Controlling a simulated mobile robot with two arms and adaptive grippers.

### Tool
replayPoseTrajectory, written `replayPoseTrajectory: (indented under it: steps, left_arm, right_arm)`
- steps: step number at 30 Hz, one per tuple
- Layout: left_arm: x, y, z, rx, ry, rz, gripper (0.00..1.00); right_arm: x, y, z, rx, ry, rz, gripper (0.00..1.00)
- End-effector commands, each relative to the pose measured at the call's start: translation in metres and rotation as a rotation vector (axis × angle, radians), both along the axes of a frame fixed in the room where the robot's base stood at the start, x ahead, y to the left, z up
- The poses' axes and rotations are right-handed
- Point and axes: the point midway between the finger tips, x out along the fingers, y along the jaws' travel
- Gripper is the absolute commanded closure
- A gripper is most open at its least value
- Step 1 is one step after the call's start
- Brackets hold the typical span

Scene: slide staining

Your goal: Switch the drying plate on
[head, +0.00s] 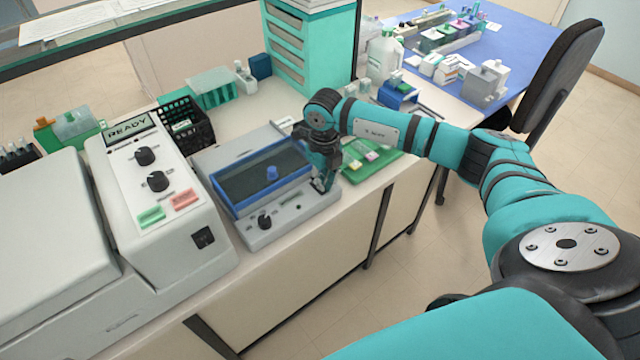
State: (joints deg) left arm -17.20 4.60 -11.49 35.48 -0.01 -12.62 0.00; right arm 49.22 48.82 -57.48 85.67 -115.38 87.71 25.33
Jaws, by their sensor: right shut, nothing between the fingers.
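My right gripper (321,187) is shut and empty, pointing down at the right end of that front panel. Its fingers cover whatever lies there, including any switch. I cannot tell whether they touch the panel. My left gripper is not in view.
A larger white machine (205,215) with knobs and a READY display (130,126) stands to the left. A black basket (192,130) and a teal rack (213,88) stand behind. A green tray (385,160) with coloured pieces lies right of the gripper, near the bench edge.

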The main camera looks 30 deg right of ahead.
Motion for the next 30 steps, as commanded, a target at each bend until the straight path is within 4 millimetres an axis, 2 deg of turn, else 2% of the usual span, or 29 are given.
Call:
replayPoseTrajectory:
  steps: [11,30]
  left_arm:
    - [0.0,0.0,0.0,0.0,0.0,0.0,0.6]
    - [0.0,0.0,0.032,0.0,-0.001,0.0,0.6]
  right_arm:
    - [-0.001,0.0,-0.001,0.0,0.003,0.001,1.0]
    - [0.0,0.0,0.051,0.001,-0.001,0.001,1.0]
